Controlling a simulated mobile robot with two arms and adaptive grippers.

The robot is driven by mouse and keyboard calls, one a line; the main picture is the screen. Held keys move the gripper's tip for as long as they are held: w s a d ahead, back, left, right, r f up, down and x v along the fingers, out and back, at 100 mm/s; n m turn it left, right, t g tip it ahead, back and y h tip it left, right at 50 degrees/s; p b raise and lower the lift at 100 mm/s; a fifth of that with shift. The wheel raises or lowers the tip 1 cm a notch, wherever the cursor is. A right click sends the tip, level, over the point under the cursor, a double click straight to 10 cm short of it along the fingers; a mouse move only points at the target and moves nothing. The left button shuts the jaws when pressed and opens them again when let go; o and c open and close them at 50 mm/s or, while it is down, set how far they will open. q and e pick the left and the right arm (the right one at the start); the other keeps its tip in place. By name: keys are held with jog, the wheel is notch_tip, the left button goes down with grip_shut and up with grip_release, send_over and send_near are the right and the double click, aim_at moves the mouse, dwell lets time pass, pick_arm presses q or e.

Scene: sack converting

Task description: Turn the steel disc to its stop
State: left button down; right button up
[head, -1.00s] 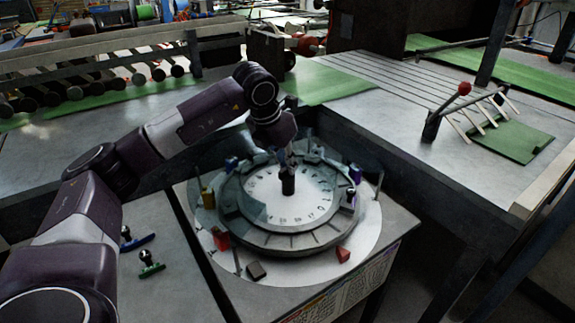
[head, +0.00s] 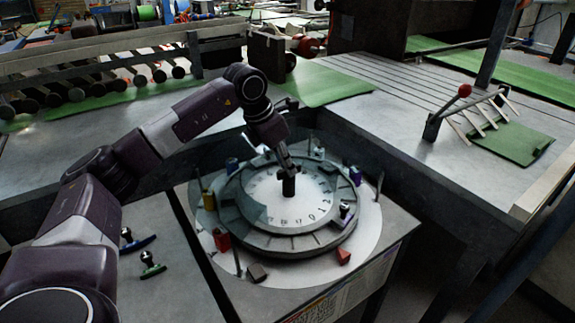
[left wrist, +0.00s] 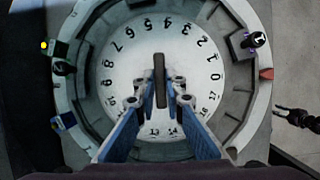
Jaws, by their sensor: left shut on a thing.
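The steel disc (head: 272,187) is a pale round plate with numbers around its edge, lying level in a grey segmented ring. The disc also fills the middle of the left wrist view (left wrist: 122,84). A dark upright handle (head: 288,186) stands at its centre; from above it is a narrow bar (left wrist: 160,78). My left gripper (left wrist: 161,88) is shut on this handle, one blue-backed finger on each side. In the head view the left gripper (head: 288,171) comes down from above. The fingers hide part of the numbers. My right gripper is not in view.
A ring (head: 300,243) with small fittings surrounds the disc. A red block (head: 222,240), a red wedge (head: 343,256) and a yellow piece (head: 208,200) stand around it. An upright pin (head: 379,185) rises at the right. Two handled tools (head: 150,264) lie on the left table.

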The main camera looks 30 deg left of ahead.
pick_arm(q)
jog(key=shift+w+a+r, duration=0.1)
jog(key=shift+r, duration=0.1)
jog(key=c, duration=2)
grip_release()
jog(key=v, duration=1.2)
jog(key=shift+s, duration=0.2)
jog(key=shift+f, duration=0.2)
